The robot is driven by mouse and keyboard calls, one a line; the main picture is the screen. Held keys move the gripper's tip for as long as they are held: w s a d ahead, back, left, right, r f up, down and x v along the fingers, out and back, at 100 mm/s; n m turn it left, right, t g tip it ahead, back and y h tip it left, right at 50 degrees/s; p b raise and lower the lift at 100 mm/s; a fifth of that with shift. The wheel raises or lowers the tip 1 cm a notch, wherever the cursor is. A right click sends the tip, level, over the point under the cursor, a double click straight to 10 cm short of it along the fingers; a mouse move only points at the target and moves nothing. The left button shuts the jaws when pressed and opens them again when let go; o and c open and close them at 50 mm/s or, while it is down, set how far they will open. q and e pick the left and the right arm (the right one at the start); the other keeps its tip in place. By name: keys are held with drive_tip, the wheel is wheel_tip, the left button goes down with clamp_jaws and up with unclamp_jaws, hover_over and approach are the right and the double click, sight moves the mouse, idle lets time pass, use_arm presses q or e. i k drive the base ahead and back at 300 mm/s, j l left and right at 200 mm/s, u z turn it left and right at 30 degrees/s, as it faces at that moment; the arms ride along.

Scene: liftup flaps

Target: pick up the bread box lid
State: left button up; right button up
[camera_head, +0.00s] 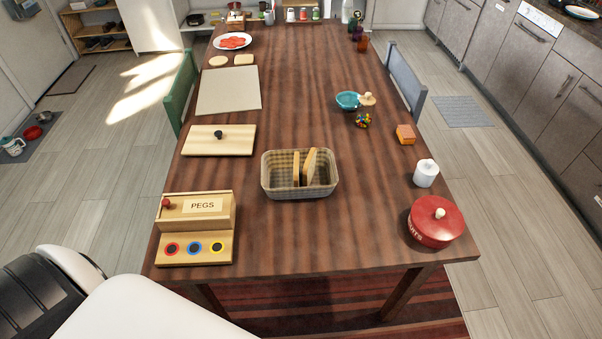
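The bread box looks like an open woven basket (325,189) near the middle of the table, with slices of bread (309,166) standing upright in it. A flat, light wooden lid with a dark knob (199,148) lies on the table to the left of the basket, apart from it; I take it for the bread box lid. Neither of my grippers shows in the head view. White and black parts at the lower left look like my own body or arm.
A wooden pegs box (204,205) stands in front of the lid, and a pale mat (228,92) lies behind it. A red pot (436,222), a white jar (426,174) and a teal bowl (347,100) are on the right. Bare tabletop (300,235) lies before the basket.

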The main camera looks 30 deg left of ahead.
sight(224, 139)
drive_tip(key=u, duration=1.45)
drive_tip(key=j+z, duration=0.1)
drive_tip(key=z, duration=0.25)
drive_tip(key=j+z, duration=0.15)
drive_tip(key=z, duration=0.2)
drive_tip(key=j+z, duration=0.4)
drive_tip(key=j, duration=0.5)
drive_tip(key=j+z, duration=0.4)
drive_tip(key=j, duration=0.5)
